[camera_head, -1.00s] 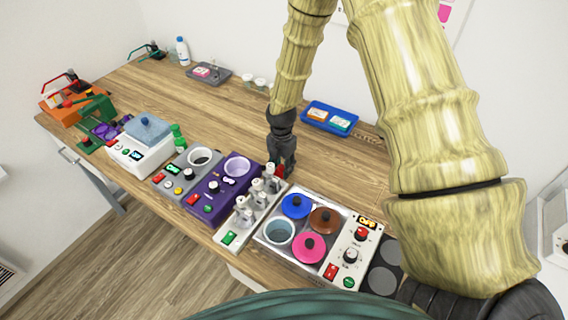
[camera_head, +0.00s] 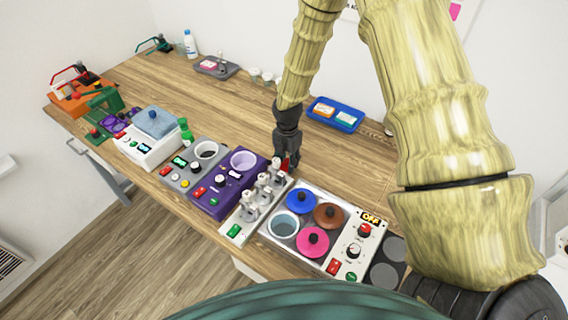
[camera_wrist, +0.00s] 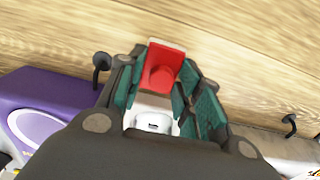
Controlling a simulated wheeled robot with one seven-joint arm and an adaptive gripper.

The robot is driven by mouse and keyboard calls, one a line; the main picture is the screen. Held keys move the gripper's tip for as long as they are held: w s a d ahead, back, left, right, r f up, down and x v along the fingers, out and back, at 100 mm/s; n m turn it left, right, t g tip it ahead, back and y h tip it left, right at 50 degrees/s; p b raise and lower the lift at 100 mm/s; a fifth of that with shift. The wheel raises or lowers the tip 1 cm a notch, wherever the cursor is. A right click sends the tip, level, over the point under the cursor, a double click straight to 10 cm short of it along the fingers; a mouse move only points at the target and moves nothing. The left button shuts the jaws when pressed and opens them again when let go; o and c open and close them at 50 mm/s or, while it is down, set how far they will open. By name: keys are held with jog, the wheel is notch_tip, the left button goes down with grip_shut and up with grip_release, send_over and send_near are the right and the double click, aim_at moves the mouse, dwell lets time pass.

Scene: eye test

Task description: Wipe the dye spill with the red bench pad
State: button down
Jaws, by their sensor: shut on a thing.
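My gripper (camera_head: 288,158) is low over the wooden bench, behind the white device with several grey valves. In the wrist view my gripper (camera_wrist: 165,100) is shut on the red bench pad (camera_wrist: 167,52), a red block with a rounded grip, held between the green-lined fingers. In the head view only a small red part of the pad (camera_head: 285,164) shows beside the fingertips. I cannot tell whether the pad touches the bench. I cannot make out the dye spill in either view.
The purple device (camera_head: 225,198) and the white valve device (camera_head: 240,226) stand close in front of my gripper. A steel bath with coloured lids (camera_head: 310,262) is to the right. A blue tray (camera_head: 335,125) lies behind on the right. The bench (camera_head: 225,115) is clear to the left behind the devices.

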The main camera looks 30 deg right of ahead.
jog(key=shift+w+d, duration=0.5)
jog(key=shift+d, duration=0.4)
jog(key=shift+r+p, duration=2.3)
jog(key=shift+r, duration=0.7)
jog(key=shift+r+p, duration=0.55)
jog(key=shift+r, duration=0.95)
